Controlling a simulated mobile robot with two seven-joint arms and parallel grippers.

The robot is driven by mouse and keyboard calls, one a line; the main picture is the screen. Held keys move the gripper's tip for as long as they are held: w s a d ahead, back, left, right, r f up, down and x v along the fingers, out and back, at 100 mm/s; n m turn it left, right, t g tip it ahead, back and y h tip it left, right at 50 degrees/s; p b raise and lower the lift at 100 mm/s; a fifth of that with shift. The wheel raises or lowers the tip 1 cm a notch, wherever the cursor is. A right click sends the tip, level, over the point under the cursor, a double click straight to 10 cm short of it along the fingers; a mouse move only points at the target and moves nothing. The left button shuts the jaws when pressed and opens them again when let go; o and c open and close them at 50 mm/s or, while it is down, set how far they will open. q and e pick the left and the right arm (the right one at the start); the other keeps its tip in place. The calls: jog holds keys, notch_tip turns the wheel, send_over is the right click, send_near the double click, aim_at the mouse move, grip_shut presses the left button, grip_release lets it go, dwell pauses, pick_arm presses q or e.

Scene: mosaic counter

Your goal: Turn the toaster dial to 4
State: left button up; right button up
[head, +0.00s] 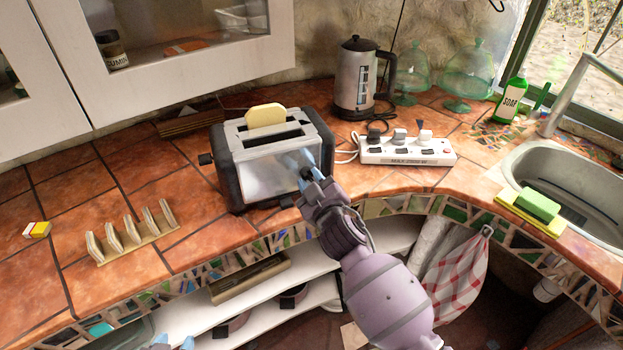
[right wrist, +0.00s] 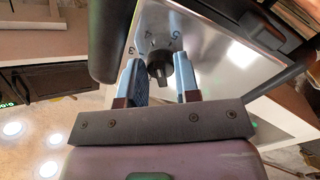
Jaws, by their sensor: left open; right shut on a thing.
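The silver and black toaster (head: 262,175) stands on the tiled counter with a slice of bread (head: 266,115) in its top slot. My right gripper (head: 313,178) is at the toaster's front right and shut on the dial, which it hides in the head view. In the right wrist view the dark dial (right wrist: 159,68) sits between the fingers of my right gripper (right wrist: 160,82). The printed numbers 3, 4 and 5 show around the dial; I cannot tell which one it points to.
A kettle (head: 363,80) and a white power strip (head: 407,151) stand right of the toaster. A toast rack (head: 130,240) and a small yellow and white box (head: 37,230) lie left. The sink (head: 575,170) is at right. A cabinet (head: 180,50) hangs above.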

jog(key=shift+n, duration=1)
jog(key=o, duration=0.9)
jog(key=v, duration=1)
jog(key=shift+s+d+p, duration=0.15)
jog(key=shift+s+p, duration=0.15)
jog(key=shift+s, duration=0.1)
